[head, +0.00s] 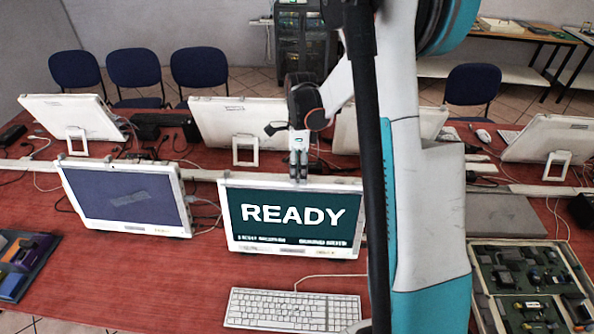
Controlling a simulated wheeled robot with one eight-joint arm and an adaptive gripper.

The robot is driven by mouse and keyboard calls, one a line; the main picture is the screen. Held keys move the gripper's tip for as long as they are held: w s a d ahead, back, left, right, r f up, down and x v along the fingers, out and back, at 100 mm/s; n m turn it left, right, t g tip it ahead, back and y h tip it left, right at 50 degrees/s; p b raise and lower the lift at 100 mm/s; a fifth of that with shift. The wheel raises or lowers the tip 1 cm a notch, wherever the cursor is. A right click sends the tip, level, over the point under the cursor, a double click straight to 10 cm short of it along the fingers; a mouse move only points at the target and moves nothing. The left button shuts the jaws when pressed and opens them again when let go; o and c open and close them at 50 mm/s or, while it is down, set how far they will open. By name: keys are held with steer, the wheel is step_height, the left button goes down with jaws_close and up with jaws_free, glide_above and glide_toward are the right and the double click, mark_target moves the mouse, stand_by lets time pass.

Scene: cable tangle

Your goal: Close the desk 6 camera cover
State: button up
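A monitor (292,217) with a dark green screen reading READY stands on the red table in the middle of the head view. My gripper (299,178) points down at the top edge of this monitor, right of its middle. Its two fingers are close together and look shut, with nothing visible between them. The fingertips overlap the top bezel in the picture; I cannot tell whether they touch it. A camera cover cannot be made out, as the fingers hide part of the bezel. No desk number is readable.
A second monitor (125,197) stands close on the left, and more monitors stand behind, backs turned. A white keyboard (292,309) lies in front. A tray of electronic parts (525,285) is at the right. My arm blocks the view right of the READY monitor.

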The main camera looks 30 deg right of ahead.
steer(key=shift+a, duration=0.1)
steer(key=v, duration=1.2)
stand_by(0.4)
